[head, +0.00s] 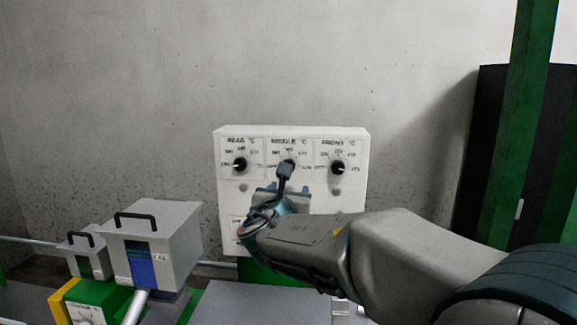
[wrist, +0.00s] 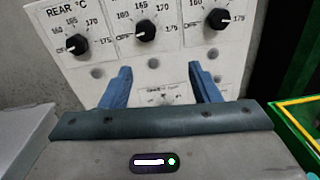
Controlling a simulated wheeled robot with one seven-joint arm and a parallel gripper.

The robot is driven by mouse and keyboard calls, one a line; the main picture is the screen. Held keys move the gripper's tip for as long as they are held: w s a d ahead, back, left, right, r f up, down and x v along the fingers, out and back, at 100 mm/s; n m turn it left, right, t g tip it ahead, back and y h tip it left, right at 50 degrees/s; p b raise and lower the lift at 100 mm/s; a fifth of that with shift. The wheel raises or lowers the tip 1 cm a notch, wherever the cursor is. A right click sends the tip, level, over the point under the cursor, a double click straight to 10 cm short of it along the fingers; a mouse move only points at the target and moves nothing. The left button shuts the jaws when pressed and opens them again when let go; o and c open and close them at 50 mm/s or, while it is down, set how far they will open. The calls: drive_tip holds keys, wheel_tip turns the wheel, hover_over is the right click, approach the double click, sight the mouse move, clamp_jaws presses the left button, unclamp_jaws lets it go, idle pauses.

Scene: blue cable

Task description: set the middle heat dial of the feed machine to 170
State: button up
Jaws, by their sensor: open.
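The white control panel of the feed machine (head: 355,185) carries three black dials in a row, labelled rear, middle and front. The middle dial (wrist: 146,30) shows in the wrist view with its white mark toward OFF at the lower left. In the head view my gripper partly hides this dial. My gripper (wrist: 160,70) is open and empty. Its two blue fingers appear just below the middle dial, one to each side, and the dial is not between them. I cannot tell whether the fingertips touch the panel.
The rear dial (wrist: 77,44) points toward OFF; the front dial (wrist: 217,18) points right, toward 175. Grey round buttons or lamps sit below the dials. Grey boxes with black handles (head: 150,235) stand at the left. A green post (head: 520,130) stands at the right.

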drive_tip(key=w+a+n+y+p, duration=0.1)
drive_tip(key=w+p, duration=0.4)
drive_tip(key=w, duration=0.9)
drive_tip(key=shift+r, duration=0.35)
drive_tip(key=shift+a, duration=0.1)
drive_tip(key=c, duration=1)
